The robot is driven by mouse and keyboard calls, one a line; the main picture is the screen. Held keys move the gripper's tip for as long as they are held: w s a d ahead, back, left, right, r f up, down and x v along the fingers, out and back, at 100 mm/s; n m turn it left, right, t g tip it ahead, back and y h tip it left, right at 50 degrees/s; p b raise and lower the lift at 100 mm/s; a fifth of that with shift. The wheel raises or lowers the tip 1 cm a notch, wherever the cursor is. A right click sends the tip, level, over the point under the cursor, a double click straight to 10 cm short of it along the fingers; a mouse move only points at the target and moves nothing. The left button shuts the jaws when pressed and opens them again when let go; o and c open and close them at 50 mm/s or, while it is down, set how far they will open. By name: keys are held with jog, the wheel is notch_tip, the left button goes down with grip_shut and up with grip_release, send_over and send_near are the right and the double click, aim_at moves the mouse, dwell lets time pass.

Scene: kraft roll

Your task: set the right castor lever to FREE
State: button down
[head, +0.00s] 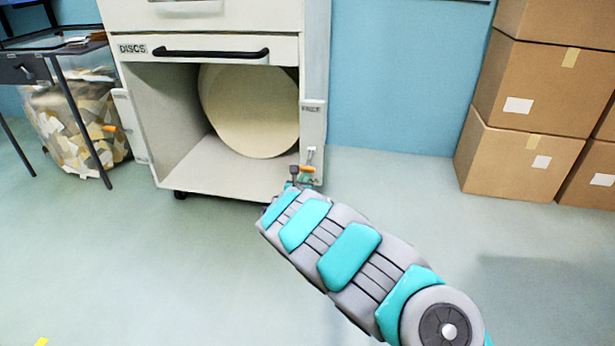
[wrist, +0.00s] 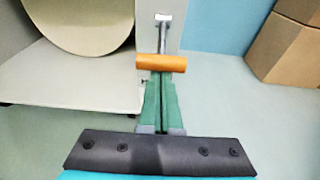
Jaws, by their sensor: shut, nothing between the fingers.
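The right castor lever has an orange handle (head: 308,169) on a grey metal stem, low on the cabinet's right front post. In the wrist view the orange handle (wrist: 161,63) lies crosswise, and its stem (wrist: 163,38) runs up from it to a pale bracket. My gripper (wrist: 161,77) is shut and empty, its green fingers pressed together. The fingertips are right at the handle and partly hidden by it; I cannot tell whether they touch. In the head view my gripper (head: 297,181) is mostly hidden by my arm.
The white cabinet (head: 180,165) has an open bay holding a large cream roll (head: 250,110). A drawer with a black handle (head: 210,54) is above. Cardboard boxes (head: 520,155) stand at right, a scrap-filled bag (head: 75,125) at left. The floor in front is clear.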

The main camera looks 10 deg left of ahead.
jog(key=r+g+p, duration=0.2)
jog(key=p, duration=0.1)
jog(key=shift+s+r, duration=0.2)
jog(key=shift+r, duration=0.2)
jog(key=g+p, duration=0.1)
jog(key=p, duration=0.1)
jog(key=shift+r+p, duration=0.35)
jog(key=shift+r, duration=0.05)
jog(key=shift+r+p, duration=0.25)
jog(key=shift+p, duration=0.2)
notch_tip(320, 180, up, 6)
jog(key=p, duration=0.5)
send_over(306, 167)
jog(key=shift+s+f, duration=0.15)
jog(key=shift+s, duration=0.2)
jog(key=shift+w+r, duration=0.15)
jog(key=shift+r, duration=0.2)
jog(key=s+f+b, duration=0.3)
jog(key=f, duration=0.1)
jog(key=s+r, duration=0.5)
jog(key=r, duration=0.2)
jog(key=shift+s+r+g+p, duration=0.15)
jog(key=shift+s+g+p, duration=0.15)
jog(key=shift+p, duration=0.1)
